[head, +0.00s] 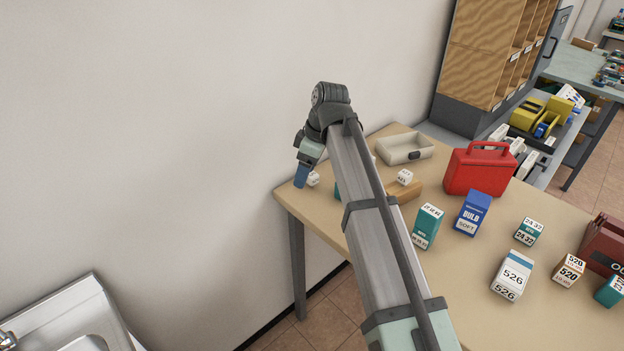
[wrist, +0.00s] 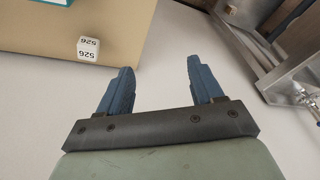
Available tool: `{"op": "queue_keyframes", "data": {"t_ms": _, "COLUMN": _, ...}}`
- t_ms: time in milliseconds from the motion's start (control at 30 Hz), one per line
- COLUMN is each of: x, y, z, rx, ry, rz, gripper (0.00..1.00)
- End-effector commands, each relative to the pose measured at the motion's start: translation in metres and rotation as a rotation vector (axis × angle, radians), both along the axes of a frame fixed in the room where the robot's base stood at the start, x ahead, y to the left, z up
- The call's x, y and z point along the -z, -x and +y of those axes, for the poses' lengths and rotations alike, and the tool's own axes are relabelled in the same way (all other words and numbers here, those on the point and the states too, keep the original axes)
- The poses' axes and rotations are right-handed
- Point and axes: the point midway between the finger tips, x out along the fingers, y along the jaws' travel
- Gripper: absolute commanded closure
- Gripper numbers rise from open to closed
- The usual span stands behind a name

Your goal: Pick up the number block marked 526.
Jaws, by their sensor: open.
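A small white cube marked 526 (wrist: 88,48) sits near the table edge in the wrist view. It appears to be the small white cube (head: 314,179) beside my gripper in the head view, its marking too small to read there. My gripper (head: 300,177) is at the table's far left corner; in the wrist view its blue fingers (wrist: 159,68) are apart and empty, to the right of the cube and not touching it. A larger white carton with a blue band (head: 512,275) also reads 526, at the front right of the table.
The tan table (head: 460,260) also holds a white cube (head: 404,177) by a wooden block, a grey tray (head: 404,150), a red case (head: 481,169), a blue bulb box (head: 472,213) and a teal box (head: 426,227). A wall stands left of my gripper.

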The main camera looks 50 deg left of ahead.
Motion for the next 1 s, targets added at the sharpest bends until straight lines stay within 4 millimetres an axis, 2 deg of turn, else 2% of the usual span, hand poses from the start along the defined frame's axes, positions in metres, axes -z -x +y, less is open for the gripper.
{"op": "queue_keyframes", "data": {"t_ms": 33, "x": -0.005, "y": -0.020, "z": 0.018, "rx": 0.083, "ry": 0.020, "rz": -0.015, "gripper": 0.34}}
{"op": "queue_keyframes", "data": {"t_ms": 100, "x": -0.009, "y": -0.041, "z": 0.032, "rx": 0.209, "ry": 0.046, "rz": -0.035, "gripper": 0.34}}
{"op": "queue_keyframes", "data": {"t_ms": 200, "x": -0.013, "y": -0.066, "z": 0.047, "rx": 0.365, "ry": 0.072, "rz": -0.062, "gripper": 0.34}}
{"op": "queue_keyframes", "data": {"t_ms": 333, "x": -0.017, "y": -0.087, "z": 0.059, "rx": 0.503, "ry": 0.089, "rz": -0.084, "gripper": 0.34}}
{"op": "queue_keyframes", "data": {"t_ms": 500, "x": -0.017, "y": -0.097, "z": 0.064, "rx": 0.578, "ry": 0.096, "rz": -0.096, "gripper": 0.34}}
{"op": "queue_keyframes", "data": {"t_ms": 667, "x": -0.006, "y": -0.097, "z": 0.065, "rx": 0.582, "ry": 0.096, "rz": -0.097, "gripper": 0.34}}
{"op": "queue_keyframes", "data": {"t_ms": 1000, "x": 0.048, "y": -0.096, "z": 0.073, "rx": 0.579, "ry": 0.098, "rz": -0.096, "gripper": 0.34}}
